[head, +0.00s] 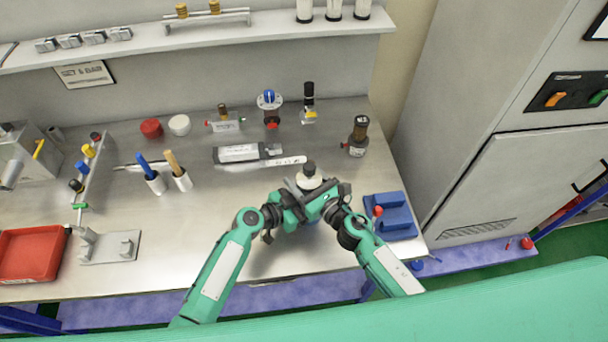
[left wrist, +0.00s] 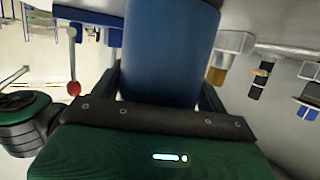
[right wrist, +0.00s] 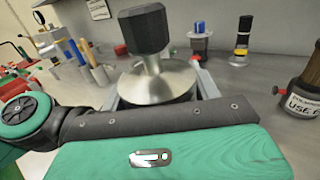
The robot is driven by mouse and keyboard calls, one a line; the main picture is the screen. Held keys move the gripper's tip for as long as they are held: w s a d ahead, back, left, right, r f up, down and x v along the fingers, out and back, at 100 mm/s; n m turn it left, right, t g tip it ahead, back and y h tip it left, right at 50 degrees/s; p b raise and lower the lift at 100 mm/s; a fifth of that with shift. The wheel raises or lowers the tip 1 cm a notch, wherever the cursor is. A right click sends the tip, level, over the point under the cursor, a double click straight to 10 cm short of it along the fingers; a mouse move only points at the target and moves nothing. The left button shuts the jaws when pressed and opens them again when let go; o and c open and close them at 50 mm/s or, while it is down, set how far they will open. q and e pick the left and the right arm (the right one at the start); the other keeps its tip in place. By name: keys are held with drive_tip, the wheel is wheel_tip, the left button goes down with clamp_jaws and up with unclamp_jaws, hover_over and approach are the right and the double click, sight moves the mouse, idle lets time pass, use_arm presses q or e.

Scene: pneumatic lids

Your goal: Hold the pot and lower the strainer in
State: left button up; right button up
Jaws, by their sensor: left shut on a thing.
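The pot is a blue cylinder (left wrist: 170,50) that fills the middle of the left wrist view. My left gripper (head: 290,206) is shut on it, with a dark finger along each side. The strainer (right wrist: 158,82) has a pale metal cone-shaped top and a black knob; its knob and light disc also show in the head view (head: 309,181). My right gripper (head: 318,196) has its fingers on both sides of the dark part below the disc and appears shut on it. The grippers are close together above the bench front. They hide the strainer's lower end and the pot's mouth.
A blue block holder (head: 390,216) with a red-knobbed stick stands right of my right gripper. A dark bottle (head: 357,136) stands behind it. A grey box-like tool (head: 240,153) and a labelled strip lie behind the grippers. A red tray (head: 32,254) sits far left.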

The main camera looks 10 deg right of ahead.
drive_tip(key=o, duration=0.3)
drive_tip(key=shift+o, duration=0.2)
drive_tip(key=shift+s, duration=0.1)
drive_tip(key=v, duration=1.2)
